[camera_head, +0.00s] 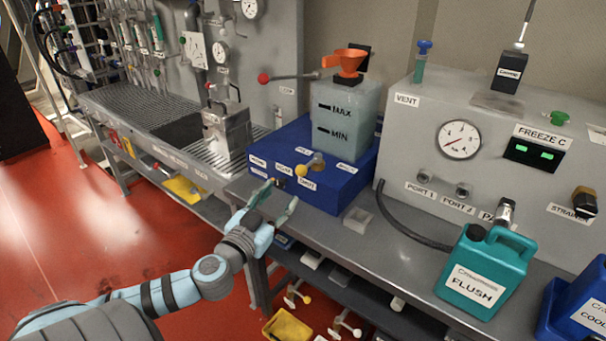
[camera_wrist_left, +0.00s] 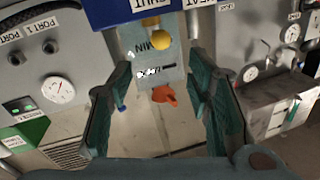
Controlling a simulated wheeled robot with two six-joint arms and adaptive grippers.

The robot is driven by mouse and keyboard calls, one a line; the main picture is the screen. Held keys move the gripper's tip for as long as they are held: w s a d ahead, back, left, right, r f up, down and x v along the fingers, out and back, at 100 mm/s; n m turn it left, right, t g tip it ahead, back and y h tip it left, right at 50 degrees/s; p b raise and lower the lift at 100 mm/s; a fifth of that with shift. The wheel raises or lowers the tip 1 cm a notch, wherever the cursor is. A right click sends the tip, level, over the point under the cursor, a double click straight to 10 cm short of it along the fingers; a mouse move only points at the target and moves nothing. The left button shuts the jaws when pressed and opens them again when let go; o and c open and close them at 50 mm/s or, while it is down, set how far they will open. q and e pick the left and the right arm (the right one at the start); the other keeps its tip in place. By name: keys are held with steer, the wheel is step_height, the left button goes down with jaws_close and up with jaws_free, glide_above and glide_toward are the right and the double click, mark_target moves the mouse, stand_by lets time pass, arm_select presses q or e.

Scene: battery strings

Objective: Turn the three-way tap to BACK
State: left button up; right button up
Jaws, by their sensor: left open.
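The three-way tap (camera_head: 315,162) sits on top of the blue box and has a yellow ball-ended lever (camera_head: 301,170). The ball points toward the front left, close to a label that reads SHUT (camera_head: 307,184); the other labels are too small to read surely. In the left wrist view, which is upside down, the yellow ball (camera_wrist_left: 160,40) shows beyond the fingers, beside the SHUT label (camera_wrist_left: 136,4). My left gripper (camera_head: 276,199) is open and empty, in front of the blue box and apart from the lever. My right gripper is not in view.
A red-knobbed lever (camera_head: 264,78) is behind. A small grey tray (camera_head: 357,219), black hose (camera_head: 400,233) and teal FLUSH jug (camera_head: 487,270) are to the right.

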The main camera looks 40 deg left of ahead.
mark_target(299, 174)
arm_select(q)
steer(key=p+x, duration=0.1)
steer(key=x, duration=1.1)
steer(key=shift+w+a+f, duration=0.1)
steer(key=shift+w, duration=0.3)
jaws_close()
